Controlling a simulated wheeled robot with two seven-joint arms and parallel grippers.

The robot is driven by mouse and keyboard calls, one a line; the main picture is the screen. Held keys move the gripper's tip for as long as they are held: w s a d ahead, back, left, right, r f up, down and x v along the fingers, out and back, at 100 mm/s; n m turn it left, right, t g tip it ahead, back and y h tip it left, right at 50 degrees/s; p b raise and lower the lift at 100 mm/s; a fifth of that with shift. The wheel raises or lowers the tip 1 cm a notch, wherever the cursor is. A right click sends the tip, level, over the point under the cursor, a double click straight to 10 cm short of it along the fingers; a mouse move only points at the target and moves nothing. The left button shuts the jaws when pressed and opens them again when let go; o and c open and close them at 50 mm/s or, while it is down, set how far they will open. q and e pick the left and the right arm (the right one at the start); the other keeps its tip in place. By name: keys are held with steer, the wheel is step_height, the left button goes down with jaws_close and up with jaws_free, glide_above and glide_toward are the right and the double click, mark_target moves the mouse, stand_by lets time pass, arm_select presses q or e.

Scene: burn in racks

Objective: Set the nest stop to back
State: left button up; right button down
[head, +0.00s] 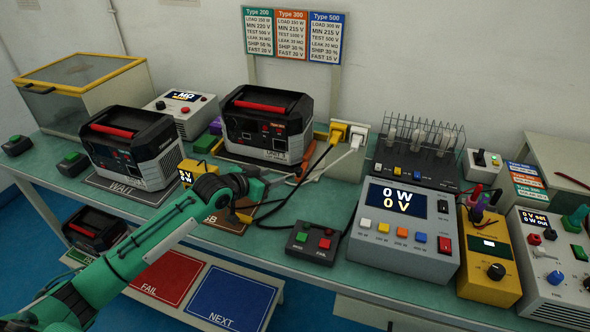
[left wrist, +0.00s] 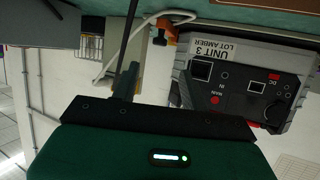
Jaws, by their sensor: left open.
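My left gripper (head: 298,168) is open, just in front of and to the right of this unit, near the cables. In the left wrist view the front of the unit (left wrist: 245,85), labelled UNIT 3 LOT AMBER, is beyond a dark finger (left wrist: 125,82). My right gripper is not in view.
A yellow and a white plug sit in a socket box (head: 347,155), with cables hanging close to my gripper. A red-green button box (head: 312,242) and a power meter (head: 405,228) stand to the right. Another unit (head: 130,148) stands on the left mat.

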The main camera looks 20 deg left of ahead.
mark_target(297, 171)
arm_select(q)
steer(key=x, duration=0.9)
steer(key=shift+w, duration=0.1)
steer(key=shift+w+d+f, duration=0.3)
steer(key=shift+w+f, duration=0.05)
steer(key=shift+w, duration=0.15)
steer(key=shift+w+d, duration=0.1)
steer(key=shift+w, duration=0.05)
jaws_close()
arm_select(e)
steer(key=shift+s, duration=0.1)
